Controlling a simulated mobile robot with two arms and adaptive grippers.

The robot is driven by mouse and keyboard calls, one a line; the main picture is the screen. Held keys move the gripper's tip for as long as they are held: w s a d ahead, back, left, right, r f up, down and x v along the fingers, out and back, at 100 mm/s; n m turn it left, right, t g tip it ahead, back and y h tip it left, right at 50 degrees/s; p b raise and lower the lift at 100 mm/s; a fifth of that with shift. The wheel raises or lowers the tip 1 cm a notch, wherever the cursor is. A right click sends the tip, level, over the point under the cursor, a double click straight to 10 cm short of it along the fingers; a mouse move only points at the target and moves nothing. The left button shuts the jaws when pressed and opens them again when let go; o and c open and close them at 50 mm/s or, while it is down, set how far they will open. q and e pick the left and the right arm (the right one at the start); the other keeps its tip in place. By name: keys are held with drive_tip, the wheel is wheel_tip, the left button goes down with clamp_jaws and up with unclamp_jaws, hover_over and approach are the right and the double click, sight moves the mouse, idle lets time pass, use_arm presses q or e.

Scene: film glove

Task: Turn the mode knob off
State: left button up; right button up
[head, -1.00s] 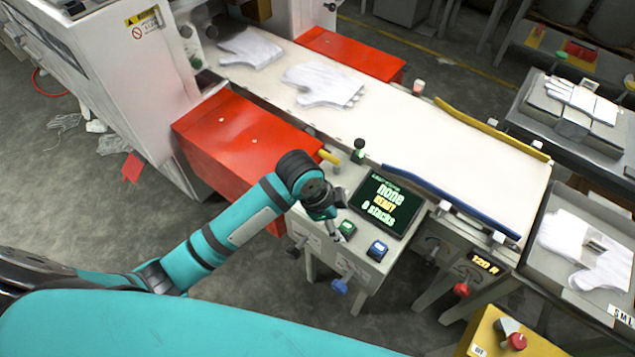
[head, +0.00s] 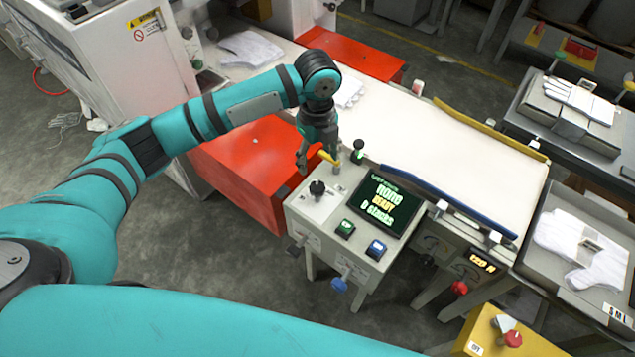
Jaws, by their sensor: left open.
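A control panel (head: 300,207) stands at the front of the conveyor. A black knob (head: 317,188) sits on a pale plate at its back left; its label is too small to read, so I cannot confirm it is the mode knob. My left gripper (head: 319,163) is open and points down behind this knob, apart from it. A yellow handle (head: 328,157) shows between its fingers; I cannot tell if they touch it. My right gripper is not in view.
A green button (head: 345,228) and a blue button (head: 377,248) are on the panel front. A small green-and-black control (head: 358,150) stands behind the screen. The conveyor (head: 450,150) carries white gloves (head: 250,47). A red guard (head: 245,165) lies left of the panel.

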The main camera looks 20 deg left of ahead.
sight(318, 187)
use_arm(q)
wheel_tip(318, 187, down, 11)
drive_tip(key=shift+f+p, duration=0.2)
drive_tip(key=shift+p, duration=0.35)
drive_tip(key=shift+c, duration=0.5)
drive_tip(key=c, duration=1.1)
